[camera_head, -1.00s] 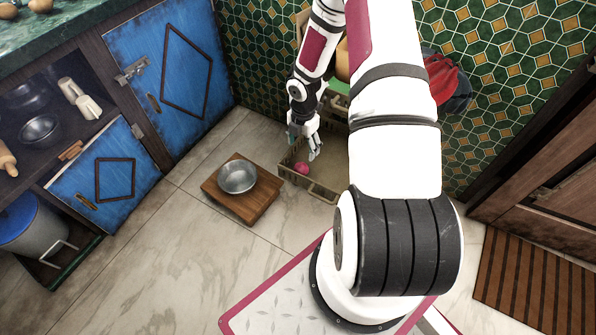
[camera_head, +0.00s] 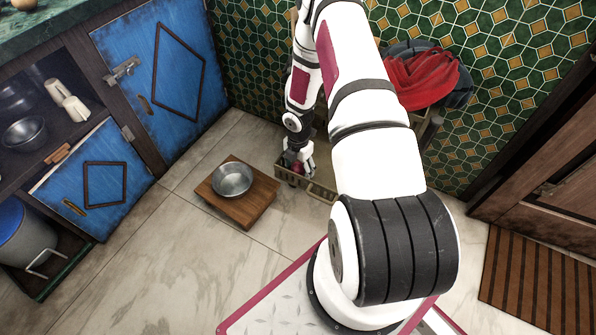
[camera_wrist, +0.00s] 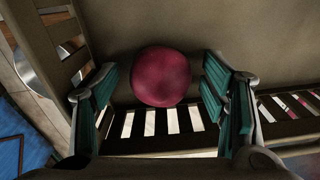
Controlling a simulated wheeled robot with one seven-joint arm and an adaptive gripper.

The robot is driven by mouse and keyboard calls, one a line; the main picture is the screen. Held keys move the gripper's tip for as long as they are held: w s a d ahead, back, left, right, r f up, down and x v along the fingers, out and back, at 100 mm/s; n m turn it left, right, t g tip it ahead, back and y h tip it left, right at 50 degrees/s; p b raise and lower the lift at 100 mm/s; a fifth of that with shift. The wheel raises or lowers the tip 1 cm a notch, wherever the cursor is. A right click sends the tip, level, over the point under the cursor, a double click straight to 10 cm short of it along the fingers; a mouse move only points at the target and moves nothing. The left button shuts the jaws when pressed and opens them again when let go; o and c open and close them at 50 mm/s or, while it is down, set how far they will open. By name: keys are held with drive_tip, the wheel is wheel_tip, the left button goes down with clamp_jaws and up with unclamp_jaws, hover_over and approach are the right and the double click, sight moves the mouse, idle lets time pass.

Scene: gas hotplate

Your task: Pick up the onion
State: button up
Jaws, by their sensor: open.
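The onion (camera_wrist: 161,77) is round and dark pink. In the wrist view it lies in the slatted crate (camera_wrist: 170,147), near its slatted side. My gripper (camera_wrist: 158,100) is open, with a teal-padded finger to the left and to the right of the onion. Gaps show between the onion and both fingers. In the head view my gripper (camera_head: 299,163) reaches down into the crate (camera_head: 322,192) by the tiled wall, and a little of the onion (camera_head: 296,167) shows by the fingers. My arm hides much of the crate.
A metal bowl (camera_head: 232,180) stands on a low wooden stool (camera_head: 246,208) just left of the crate. Blue cabinets (camera_head: 160,75) stand at the left. A red cloth (camera_head: 420,82) lies at the back right. The floor in front of the stool is clear.

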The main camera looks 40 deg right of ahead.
drive_tip(key=c, duration=1.2)
